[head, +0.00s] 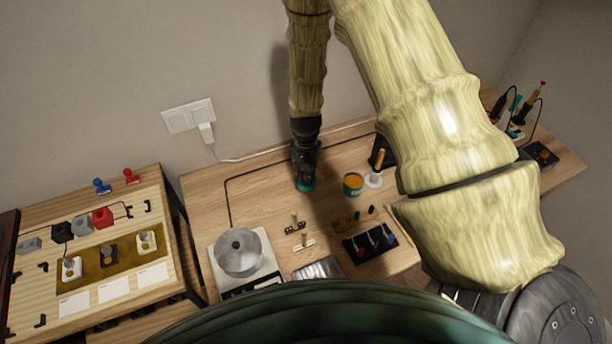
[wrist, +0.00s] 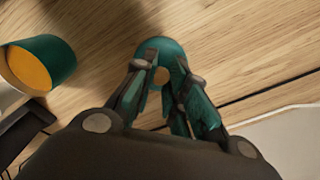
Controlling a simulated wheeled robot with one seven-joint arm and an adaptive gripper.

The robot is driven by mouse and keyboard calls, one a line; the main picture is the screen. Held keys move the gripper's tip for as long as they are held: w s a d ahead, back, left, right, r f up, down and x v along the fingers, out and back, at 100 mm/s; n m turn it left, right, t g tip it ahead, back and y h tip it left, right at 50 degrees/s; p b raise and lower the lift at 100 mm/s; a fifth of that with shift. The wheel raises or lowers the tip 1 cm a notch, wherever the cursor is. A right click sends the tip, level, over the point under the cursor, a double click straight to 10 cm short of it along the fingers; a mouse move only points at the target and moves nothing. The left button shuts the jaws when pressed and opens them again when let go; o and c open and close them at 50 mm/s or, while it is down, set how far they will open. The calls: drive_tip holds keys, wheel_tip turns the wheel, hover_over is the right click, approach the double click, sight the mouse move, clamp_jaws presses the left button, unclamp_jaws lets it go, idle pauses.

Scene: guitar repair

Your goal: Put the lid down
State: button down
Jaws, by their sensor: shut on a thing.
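The lid (head: 305,185) is a small round teal piece at the tip of my gripper (head: 305,160), low over the back middle of the wooden workbench (head: 250,185). In the wrist view, my gripper (wrist: 166,76) is shut on the lid (wrist: 172,50), with a tan round spot between the fingertips. I cannot tell whether the lid touches the bench. The teal tin (head: 353,185) stands open to the right of the lid, showing orange inside. The tin also shows at the left of the wrist view (wrist: 58,58).
A silver bowl (head: 239,252) sits on a scale at the front left. A black tray (head: 371,243) holds small tools. A cable (head: 227,190) runs along the back. Bare bench lies left of the lid.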

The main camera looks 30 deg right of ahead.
drive_tip(key=shift+f+p, duration=0.3)
drive_tip(key=shift+f, duration=0.85)
drive_tip(key=shift+f, duration=0.15)
drive_tip(key=c, duration=1.4)
unclamp_jaws()
drive_tip(key=shift+c, duration=0.2)
wheel_tip(320, 180, up, 12)
drive_tip(key=b, duration=0.4)
drive_tip(key=shift+r, duration=0.2)
